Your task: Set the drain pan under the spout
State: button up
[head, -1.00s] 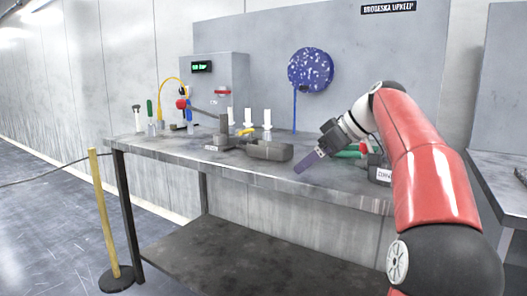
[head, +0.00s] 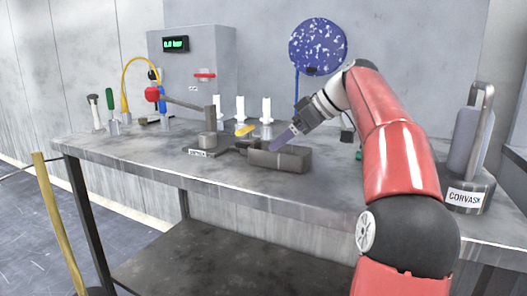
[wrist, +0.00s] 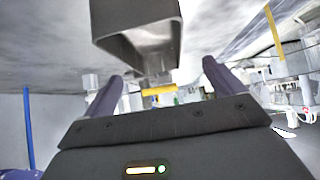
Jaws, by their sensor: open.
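The drain pan (head: 293,160), a dark grey rectangular trough with a narrow handle at its left end, sits on the grey bench. It shows large at the top of the wrist view (wrist: 136,42). My gripper (head: 273,146) is at the pan's far rim in the head view, slanting down to the left. In the wrist view its two purple fingers (wrist: 162,75) are apart, with nothing held between them. Whether a finger touches the pan I cannot tell. A post with a slanting arm (head: 183,103) and a red end stands left of the pan; it may be the spout.
White nozzles (head: 241,108) and a yellow piece (head: 244,130) stand behind the pan. Tools (head: 112,108) and a yellow hose (head: 132,68) are at left. A labelled grey canister (head: 467,150) stands at right. The bench front is clear.

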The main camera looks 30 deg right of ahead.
aim_at(265, 145)
jog(key=shift+w+a+f, duration=0.15)
jog(key=shift+w+f, duration=0.05)
jog(key=shift+w, duration=0.35)
jog(key=x, duration=0.7)
jog(key=shift+w, duration=0.15)
jog(key=shift+r, duration=0.1)
jog(key=shift+c, duration=0.2)
jog(key=c, duration=1.2)
jog(key=shift+r, duration=0.2)
jog(key=shift+r+p, duration=0.45)
jog(key=shift+r, duration=0.1)
jog(key=shift+r, duration=0.1)
